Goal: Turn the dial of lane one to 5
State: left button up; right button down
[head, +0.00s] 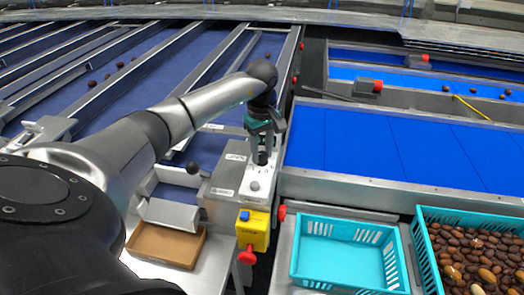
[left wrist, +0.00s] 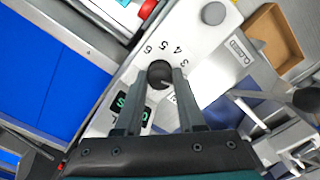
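The dial is a dark round knob (left wrist: 159,74) on a pale control panel (left wrist: 205,45), seen in the left wrist view. Numerals 3, 4, 5 and 6 show around its upper and right side; other marks are covered by my fingers. A small pale mark on the knob seems to face lower right, towards the right finger. My left gripper (left wrist: 160,80) has one finger on each side of the knob, with the tips close against it. In the head view, my left gripper (head: 263,150) points down over the panel (head: 240,175). My right gripper is not seen.
A green-lit display (left wrist: 121,104) is partly behind the left finger. A grey round knob (left wrist: 213,13) sits beside the dial. A yellow box (head: 252,231) with a red knob stands in front of the panel. An empty turquoise crate (head: 345,225) and blue belts (head: 385,140) lie right.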

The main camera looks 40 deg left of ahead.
pick_arm(q)
grip_shut()
jog(key=shift+n, duration=0.3)
jog(key=n, duration=0.3)
jog(key=shift+n, duration=0.4)
jog(key=n, duration=1)
jog(key=shift+n+p, duration=0.35)
jog(key=shift+n, duration=0.05)
jog(key=n+p, duration=0.1)
jog(key=n, duration=0.4)
jog(key=shift+n, duration=0.4)
